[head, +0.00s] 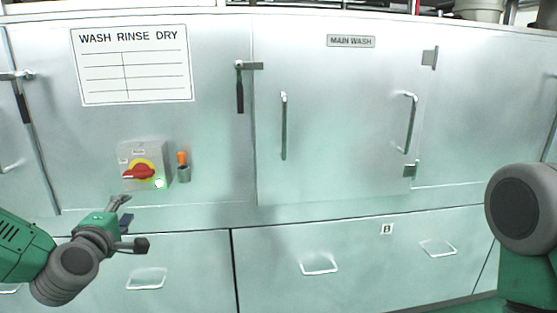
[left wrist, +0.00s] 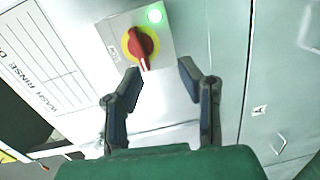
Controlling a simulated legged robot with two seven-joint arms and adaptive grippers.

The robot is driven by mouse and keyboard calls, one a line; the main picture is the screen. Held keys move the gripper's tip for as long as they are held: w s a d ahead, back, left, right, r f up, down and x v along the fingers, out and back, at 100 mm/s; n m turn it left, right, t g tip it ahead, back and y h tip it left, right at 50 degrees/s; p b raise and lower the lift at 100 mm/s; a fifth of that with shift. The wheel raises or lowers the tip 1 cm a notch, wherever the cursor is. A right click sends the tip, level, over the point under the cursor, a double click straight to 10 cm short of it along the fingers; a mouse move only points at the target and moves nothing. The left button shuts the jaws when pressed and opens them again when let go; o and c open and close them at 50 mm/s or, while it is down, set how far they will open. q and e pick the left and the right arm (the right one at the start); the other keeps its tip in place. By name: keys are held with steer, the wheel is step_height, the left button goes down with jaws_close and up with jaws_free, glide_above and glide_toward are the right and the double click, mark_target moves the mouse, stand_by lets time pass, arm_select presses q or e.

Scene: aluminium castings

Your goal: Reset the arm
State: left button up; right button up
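My left gripper (head: 132,222) is low at the left in the head view, in front of the machine's lower left panels. Its two fingers are spread apart with nothing between them; it also shows open in the left wrist view (left wrist: 160,73). A red rotary switch (head: 138,173) on a yellow disc sits on a grey box just above the gripper. In the left wrist view the red switch (left wrist: 141,46) lies just beyond the fingertips, and I see no contact. My right arm shows at the right edge of the head view; its gripper is out of view.
A metal washing machine front (head: 220,150) fills the view, with a main wash door (head: 340,120), bar handles and lower drawer handles (head: 319,266). A green lamp (head: 159,183) glows on the switch box. An orange-topped part (head: 183,168) sticks out beside it.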

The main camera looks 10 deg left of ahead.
arm_select(q)
steer(key=s+d+f+m+g+h, duration=0.25)
steer(key=s+d+f+m, duration=0.3)
steer(key=f, duration=0.45)
steer(key=s+d+f+m+g+h, duration=0.2)
steer(key=s+d+f+m+g, duration=0.3)
steer(key=f, duration=0.5)
steer(key=s+f+m+g, duration=0.4)
steer(key=s+f, duration=0.2)
steer(key=s, duration=0.7)
steer(key=s+d+f+m+g+y, duration=0.1)
steer(key=s+f+m+g, duration=0.3)
steer(key=s, duration=0.9)
step_height(320, 180, down, 3)
steer(key=shift+r+m+g, duration=0.15)
steer(key=shift+m+g, duration=0.2)
steer(key=shift+m, duration=0.4)
steer(key=shift+d, duration=0.1)
steer(key=shift+c, duration=0.2)
